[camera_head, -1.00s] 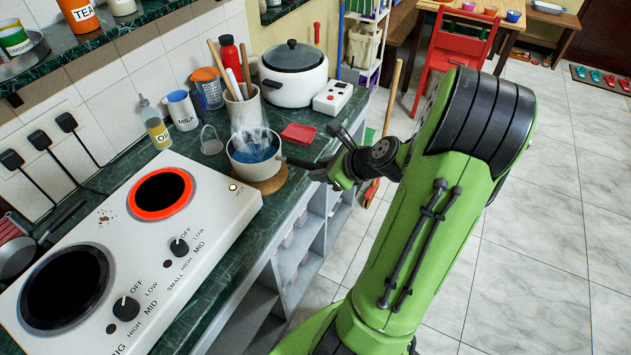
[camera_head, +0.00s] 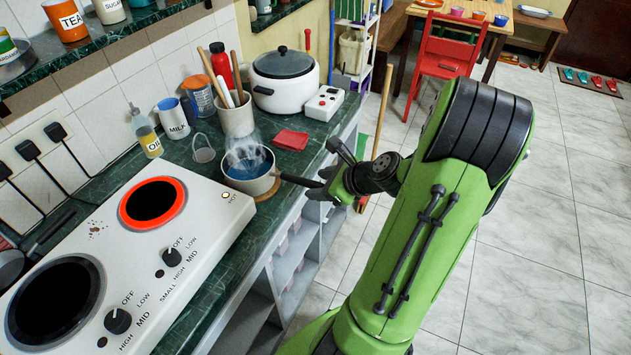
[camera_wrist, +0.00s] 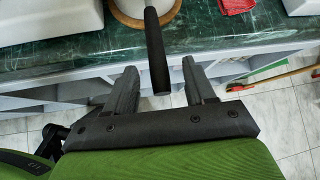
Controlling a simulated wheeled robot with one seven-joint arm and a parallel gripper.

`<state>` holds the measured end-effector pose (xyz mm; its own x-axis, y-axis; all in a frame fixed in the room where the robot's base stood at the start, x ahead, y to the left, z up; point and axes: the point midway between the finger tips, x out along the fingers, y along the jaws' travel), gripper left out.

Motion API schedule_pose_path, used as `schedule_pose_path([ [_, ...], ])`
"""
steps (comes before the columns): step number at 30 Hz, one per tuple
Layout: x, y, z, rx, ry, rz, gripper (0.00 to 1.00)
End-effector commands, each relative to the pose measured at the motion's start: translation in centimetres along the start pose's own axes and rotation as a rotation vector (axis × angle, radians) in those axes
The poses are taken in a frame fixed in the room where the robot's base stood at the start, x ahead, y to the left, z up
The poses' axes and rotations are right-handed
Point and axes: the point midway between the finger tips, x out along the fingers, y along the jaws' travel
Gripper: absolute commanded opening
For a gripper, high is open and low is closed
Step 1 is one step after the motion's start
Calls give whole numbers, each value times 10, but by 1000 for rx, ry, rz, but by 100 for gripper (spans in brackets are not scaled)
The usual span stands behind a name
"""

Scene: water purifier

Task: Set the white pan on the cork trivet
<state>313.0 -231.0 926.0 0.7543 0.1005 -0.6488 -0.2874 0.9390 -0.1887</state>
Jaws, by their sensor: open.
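The white pan (camera_head: 249,168), with steaming blue liquid in it, sits upright on the round cork trivet (camera_head: 272,189) beside the stove. The trivet's rim shows around the pan's base in the wrist view (camera_wrist: 173,16). The pan's black handle (camera_head: 298,180) points right, past the counter edge. My gripper (camera_head: 322,187) is at the handle's outer end. In the wrist view, its two fingers (camera_wrist: 160,72) are spread, one on each side of the handle (camera_wrist: 158,60), with gaps on both sides. The fingertips are partly hidden in the head view.
The white stove (camera_head: 130,250) has one glowing red ring. A wire-handled cup (camera_head: 204,150), a utensil crock (camera_head: 236,118) and a red cloth (camera_head: 291,140) stand or lie near the pan. A white cooker (camera_head: 285,80) is behind.

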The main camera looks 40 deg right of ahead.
Motion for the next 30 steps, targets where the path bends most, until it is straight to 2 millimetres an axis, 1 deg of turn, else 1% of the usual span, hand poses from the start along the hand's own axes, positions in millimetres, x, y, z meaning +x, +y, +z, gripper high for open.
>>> schedule_pose_path([
  [1,-18,-2,3,4,3,-6,54],
  [3,-39,-3,4,4,3,-6,54],
  [6,-64,-2,4,3,2,-5,54],
  [9,-84,-2,3,2,1,-4,54],
  [13,-95,0,3,-3,1,1,54],
  [14,-95,1,4,-15,4,5,54],
  [16,-92,9,12,-101,25,38,54],
  [17,-89,16,18,-167,42,61,54],
  [20,-79,48,44,-500,113,175,54],
  [21,-78,63,55,-659,141,224,54],
  [23,-79,86,70,-904,174,295,54],
  [24,-82,101,79,-1071,192,340,54],
  [26,-89,125,92,-1332,207,404,54],
  [27,-96,140,100,-1509,210,442,54],
  [29,-110,162,111,-1775,204,488,54],
  [30,-121,176,116,-1946,194,511,54],
])
